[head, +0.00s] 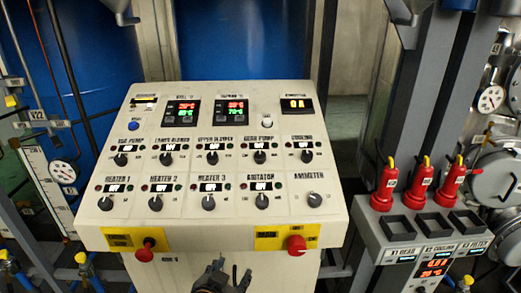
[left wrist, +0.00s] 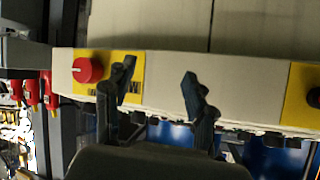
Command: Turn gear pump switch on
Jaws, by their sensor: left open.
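The gear pump switch (head: 260,157) is a dark round knob under the "GEAR PUMP" label, in the upper knob row of the cream control panel (head: 180,225). A small lit display sits just above it, seeming to read OFF; the knob's pointer is too small to read. My left gripper (head: 222,274) is at the bottom of the head view, below the panel's front edge and well away from the switch. In the left wrist view its two fingers (left wrist: 158,78) are apart with nothing between them, by the panel's front edge. The switch does not show there.
Several similar knobs surround the switch. Red buttons on yellow plates stick out from the panel front at left (head: 145,252) and right (head: 296,245); the right one is near my fingers in the left wrist view (left wrist: 88,70). Red-and-yellow handled devices (head: 420,182) stand at right.

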